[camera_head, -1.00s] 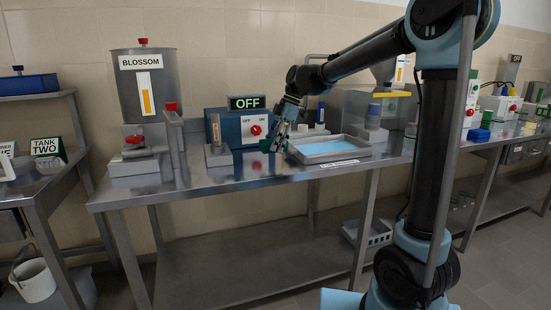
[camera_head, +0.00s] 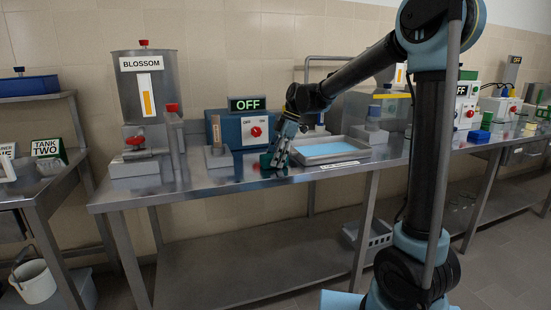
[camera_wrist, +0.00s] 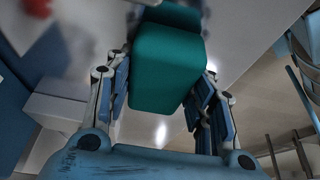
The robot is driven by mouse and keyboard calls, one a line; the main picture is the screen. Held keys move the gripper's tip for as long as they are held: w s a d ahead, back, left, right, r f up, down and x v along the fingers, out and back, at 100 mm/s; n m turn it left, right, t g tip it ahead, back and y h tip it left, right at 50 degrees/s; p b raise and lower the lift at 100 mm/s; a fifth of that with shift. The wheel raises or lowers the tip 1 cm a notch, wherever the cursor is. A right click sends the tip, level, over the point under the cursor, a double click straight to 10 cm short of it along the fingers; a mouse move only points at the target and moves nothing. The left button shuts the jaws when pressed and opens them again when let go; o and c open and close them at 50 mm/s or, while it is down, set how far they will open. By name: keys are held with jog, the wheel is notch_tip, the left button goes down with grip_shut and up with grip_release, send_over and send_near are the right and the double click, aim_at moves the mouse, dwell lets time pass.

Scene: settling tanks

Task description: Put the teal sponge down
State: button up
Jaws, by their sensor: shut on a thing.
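The teal sponge (camera_wrist: 165,65) is a block held between the fingers of my gripper (camera_wrist: 165,95) in the wrist view. In the head view my gripper (camera_head: 277,160) points down at the steel bench, just left of the blue-filled tray. The sponge (camera_head: 267,161) shows there as a small dark teal patch at the fingertips, low over the bench top. I cannot tell whether it touches the bench.
The steel bench (camera_head: 225,182) has free room at its front. A shallow tray (camera_head: 330,150) with blue inside stands right of my gripper. Behind are a blue box with a red knob (camera_head: 256,132) and an OFF sign (camera_head: 247,104). The BLOSSOM tank (camera_head: 143,95) stands left.

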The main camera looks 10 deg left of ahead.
jog(key=shift+s+f, duration=0.1)
jog(key=shift+f, duration=0.2)
jog(key=o, duration=1.1)
jog(key=shift+f, duration=0.15)
jog(key=shift+r, duration=0.5)
jog(key=v, duration=1.7)
jog(key=shift+w+r, duration=0.2)
